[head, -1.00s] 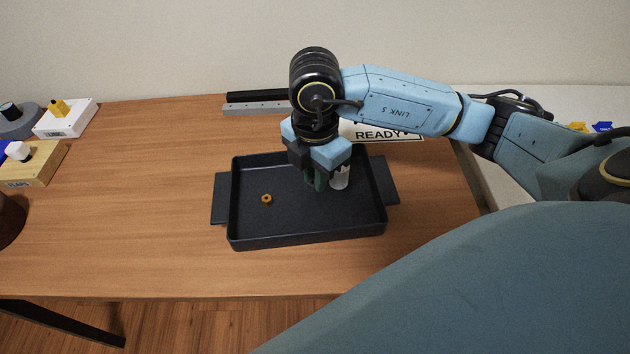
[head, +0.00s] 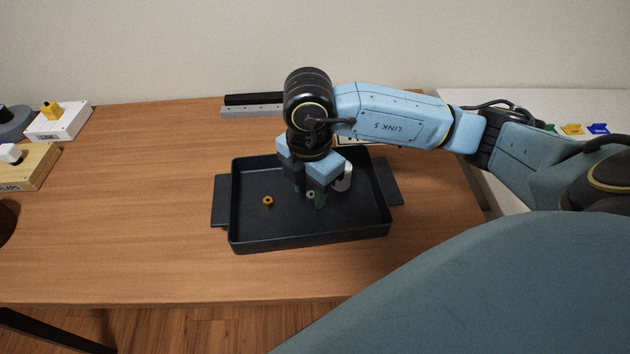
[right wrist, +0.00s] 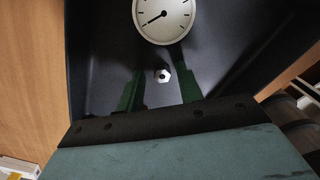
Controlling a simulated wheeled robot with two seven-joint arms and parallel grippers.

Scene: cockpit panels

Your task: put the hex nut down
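A small silver hex nut (head: 311,194) is in the black tray (head: 250,240), seen between the fingers of my right gripper (head: 309,191). In the right wrist view the nut (right wrist: 162,76) appears to lie on the tray floor. The green fingers of the right gripper (right wrist: 160,90) are spread on either side of it, with a gap to each. The gripper is open and points down into the tray. My left gripper is not in view.
A white-faced dial gauge (right wrist: 164,14) stands in the tray just beyond the nut; its white side (head: 344,178) shows behind the gripper. A small orange ring-shaped piece (head: 268,201) lies in the tray's left part. The tray's front floor is clear.

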